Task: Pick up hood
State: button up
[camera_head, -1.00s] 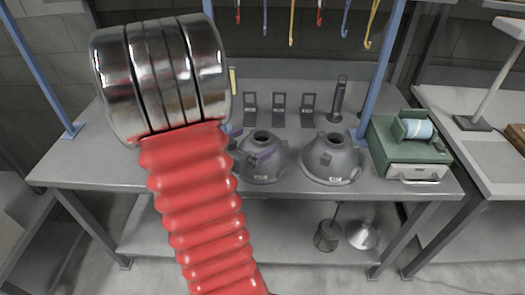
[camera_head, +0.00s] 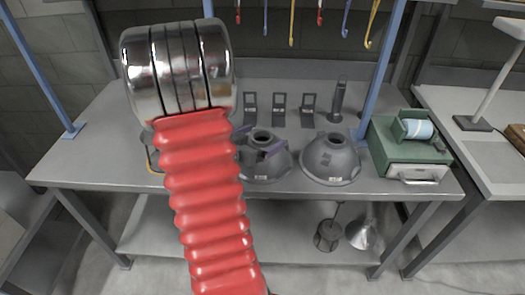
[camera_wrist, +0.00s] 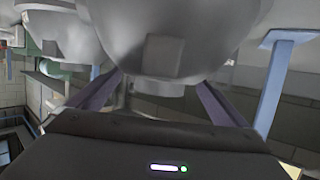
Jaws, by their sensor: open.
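Two grey dome-shaped hoods with short necks on top stand side by side on the grey bench, the left hood (camera_head: 265,167) and the right hood (camera_head: 330,160). My gripper (camera_head: 258,139) shows only as purple fingers at the left hood's neck; my red arm hides the rest. In the wrist view, the purple fingers of my gripper (camera_wrist: 160,88) are open and apart. A hood's rounded body (camera_wrist: 160,25) and neck lie between and beyond them. I cannot tell whether either finger touches it. Another hood (camera_wrist: 65,35) shows at the left there.
A green box with a blue roll (camera_head: 410,155) stands right of the hoods. Dark holders (camera_head: 279,110) stand behind them, with hooks hanging above. Blue posts (camera_head: 383,70) rise from the bench (camera_head: 110,165). A lamp-like hood (camera_head: 362,234) lies on the lower shelf.

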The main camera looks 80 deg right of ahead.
jog(key=shift+c, duration=0.2)
jog(key=shift+a+f, duration=0.15)
jog(key=shift+f, duration=0.1)
grip_shut()
notch_tip(320, 180, up, 11)
jog(key=shift+f, duration=0.2)
dwell(1.3)
jog(key=shift+d, duration=0.2)
